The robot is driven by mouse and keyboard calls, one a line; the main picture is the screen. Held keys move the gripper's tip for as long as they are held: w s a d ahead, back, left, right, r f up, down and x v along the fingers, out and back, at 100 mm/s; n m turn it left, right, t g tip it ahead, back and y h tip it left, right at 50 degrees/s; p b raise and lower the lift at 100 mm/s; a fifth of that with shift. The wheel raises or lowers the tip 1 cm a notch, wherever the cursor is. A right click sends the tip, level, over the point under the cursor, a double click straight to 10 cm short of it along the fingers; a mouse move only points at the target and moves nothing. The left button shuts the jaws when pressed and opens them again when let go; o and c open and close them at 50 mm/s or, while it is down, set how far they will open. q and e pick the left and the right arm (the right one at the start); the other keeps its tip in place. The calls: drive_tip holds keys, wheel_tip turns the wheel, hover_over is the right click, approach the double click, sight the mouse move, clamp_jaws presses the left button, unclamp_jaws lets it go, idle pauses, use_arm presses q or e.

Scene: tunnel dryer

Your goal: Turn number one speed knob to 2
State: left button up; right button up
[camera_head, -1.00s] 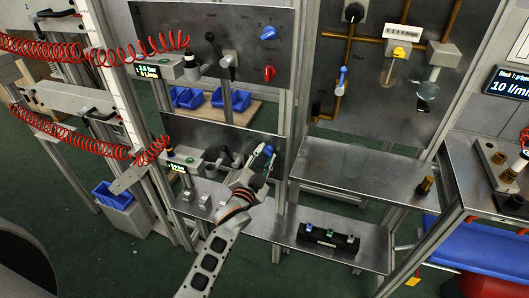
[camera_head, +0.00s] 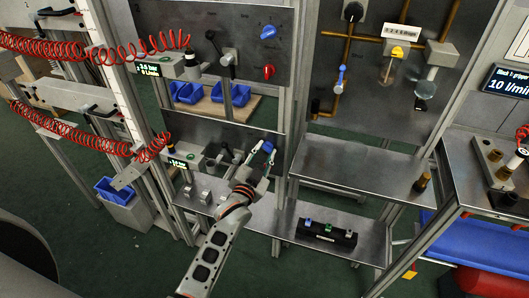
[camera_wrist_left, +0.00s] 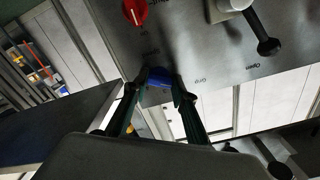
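The left gripper (camera_head: 264,152) is at the lower panel. Its fingertips are around a blue knob (camera_head: 267,146). In the left wrist view, the blue knob (camera_wrist_left: 158,77) sits between the two fingertips (camera_wrist_left: 160,83), which appear to touch its sides. Which number it points to is hidden. A red knob (camera_wrist_left: 135,10) is above it on the same panel. The upper panel has its own blue knob (camera_head: 268,32) and red knob (camera_head: 269,71). I cannot read which panel is number one. The right gripper is not in view.
A black lever (camera_wrist_left: 266,38) is to the right of the knob in the left wrist view. A steel shelf with a black block (camera_head: 326,235) is below. Red coiled hoses (camera_head: 70,129) hang at the left. Copper pipes (camera_head: 346,70) run along the right panel.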

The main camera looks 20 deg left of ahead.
use_arm(q)
drive_tip(key=o, duration=0.4)
drive_tip(key=s, duration=1.2)
drive_tip(key=shift+a, duration=0.2)
drive_tip(key=shift+f, duration=0.1)
drive_tip(key=s+f+n+g+h, duration=0.2)
drive_tip(key=s+f+g, duration=0.5)
drive_tip(key=s+f, duration=1)
drive_tip(key=s, duration=0.3)
drive_tip(key=shift+f, duration=0.15)
